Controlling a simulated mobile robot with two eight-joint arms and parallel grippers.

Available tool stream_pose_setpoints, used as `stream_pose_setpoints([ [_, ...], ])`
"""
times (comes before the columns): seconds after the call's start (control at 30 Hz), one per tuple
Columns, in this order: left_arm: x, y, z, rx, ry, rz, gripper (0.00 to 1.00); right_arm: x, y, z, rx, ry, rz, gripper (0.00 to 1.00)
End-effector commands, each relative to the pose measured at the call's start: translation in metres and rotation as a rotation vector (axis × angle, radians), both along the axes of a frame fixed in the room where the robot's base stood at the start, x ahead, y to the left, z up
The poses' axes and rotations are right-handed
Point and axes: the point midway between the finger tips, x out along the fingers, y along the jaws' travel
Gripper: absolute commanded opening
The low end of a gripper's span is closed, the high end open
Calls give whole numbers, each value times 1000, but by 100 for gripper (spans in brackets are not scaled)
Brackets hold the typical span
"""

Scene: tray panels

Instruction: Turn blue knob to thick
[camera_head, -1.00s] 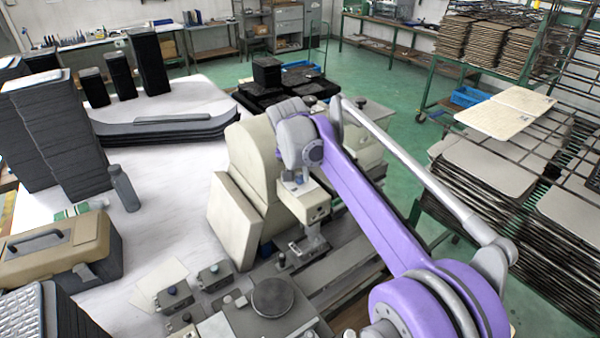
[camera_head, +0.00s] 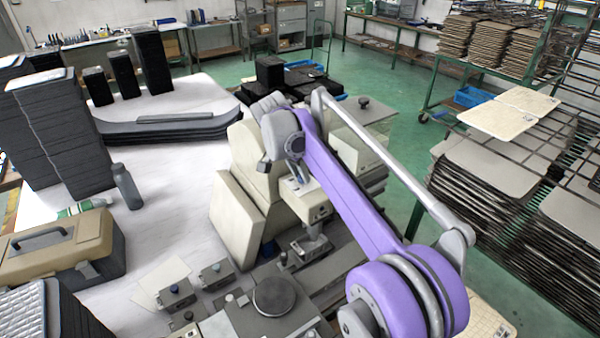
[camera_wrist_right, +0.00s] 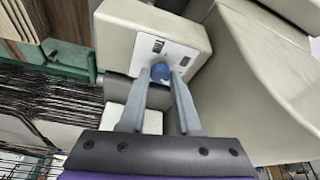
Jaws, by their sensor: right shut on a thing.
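The blue knob (camera_wrist_right: 160,72) shows in the right wrist view, on a white plate with dark slots on the cream machine (camera_wrist_right: 130,27). My right gripper (camera_wrist_right: 160,80) has its two grey fingers on either side of the knob and is shut on it. In the head view my right gripper (camera_head: 297,180) is at the front of the cream machine (camera_head: 236,205), below the wrist. The knob is hidden there behind the gripper. Any lettering by the knob is too small to read. My left gripper is not in view.
Small grey boxes with knobs (camera_head: 177,297) and a round dark disc (camera_head: 274,296) lie in front of the machine. A tan toolbox (camera_head: 60,250) and a bottle (camera_head: 126,187) stand on the white table at left. Racks of panels (camera_head: 485,165) fill the right.

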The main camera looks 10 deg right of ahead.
Motion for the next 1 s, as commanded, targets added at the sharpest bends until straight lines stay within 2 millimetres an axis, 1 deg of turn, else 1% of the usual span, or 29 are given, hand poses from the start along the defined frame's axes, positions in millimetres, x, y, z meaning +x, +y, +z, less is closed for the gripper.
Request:
stream_pose_setpoints([
  [0.27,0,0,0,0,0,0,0,0,0,0,1,1,0,0],
  [0.3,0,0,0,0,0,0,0,0,0,0,1,1,0,35],
  [0.43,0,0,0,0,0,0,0,0,0,0,1,1,0,58],
  [0.47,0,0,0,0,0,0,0,0,0,0,1,1,0,61],
  [0.7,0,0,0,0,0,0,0,0,0,0,1,1,0,61],
  [0.8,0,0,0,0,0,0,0,-1,1,3,1,1,1,61],
  [0.87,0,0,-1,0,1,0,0,-2,3,8,1,1,1,61],
  [0.97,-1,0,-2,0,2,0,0,-6,9,23,0,1,2,61],
  [1.0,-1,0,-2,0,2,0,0,-8,11,31,1,0,2,61],
])
